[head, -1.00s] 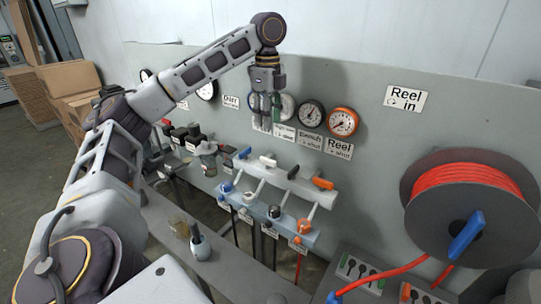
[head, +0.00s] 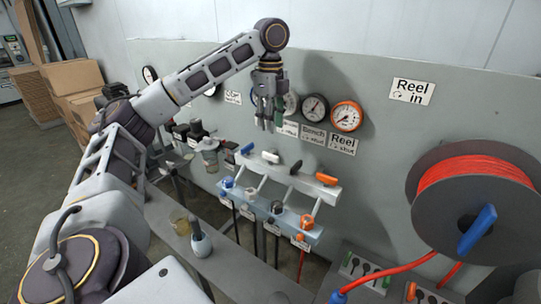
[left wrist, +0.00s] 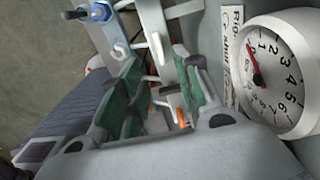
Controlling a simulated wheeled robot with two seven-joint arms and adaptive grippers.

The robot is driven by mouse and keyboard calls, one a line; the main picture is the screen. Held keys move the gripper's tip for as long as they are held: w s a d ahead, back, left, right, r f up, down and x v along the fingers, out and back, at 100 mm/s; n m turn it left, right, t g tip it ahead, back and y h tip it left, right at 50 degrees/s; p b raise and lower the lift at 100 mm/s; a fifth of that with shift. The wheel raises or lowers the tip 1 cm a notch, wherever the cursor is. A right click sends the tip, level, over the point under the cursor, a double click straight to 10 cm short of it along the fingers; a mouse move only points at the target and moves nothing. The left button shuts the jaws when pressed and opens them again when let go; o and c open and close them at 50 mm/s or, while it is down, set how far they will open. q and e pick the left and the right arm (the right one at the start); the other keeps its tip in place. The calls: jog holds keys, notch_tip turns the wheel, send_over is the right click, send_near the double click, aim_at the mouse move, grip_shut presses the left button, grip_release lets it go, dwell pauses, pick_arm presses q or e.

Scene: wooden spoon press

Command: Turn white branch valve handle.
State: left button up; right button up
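The white branch valve handle (head: 270,157) is second from the left in a row of handles on a pale manifold (head: 287,176). A blue handle (head: 246,149) is to its left; a black handle (head: 296,167) and an orange handle (head: 326,179) are to its right. My left gripper (head: 268,124) hangs fingers down in front of the gauges, above and apart from the white handle. In the left wrist view its green-padded fingers (left wrist: 160,95) are spread, with nothing held. My right gripper is not in view.
A grey panel (head: 390,150) with gauges (head: 347,116) and labels stands behind the manifold. A hose reel (head: 430,200) is at the right. Cardboard boxes (head: 80,80) stand at the far left. A small bottle (head: 200,240) stands on the ledge in front.

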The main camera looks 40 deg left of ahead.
aim_at(270, 154)
pick_arm(q)
notch_tip(270, 154, down, 2)
jog(key=shift+f+b, duration=0.15)
jog(key=shift+b, duration=0.55)
notch_tip(270, 154, down, 8)
jog(key=shift+b, duration=0.7)
jog(key=shift+f, duration=0.2)
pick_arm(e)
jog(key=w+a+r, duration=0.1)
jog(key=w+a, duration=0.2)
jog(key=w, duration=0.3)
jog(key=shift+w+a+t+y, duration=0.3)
pick_arm(q)
grip_shut()
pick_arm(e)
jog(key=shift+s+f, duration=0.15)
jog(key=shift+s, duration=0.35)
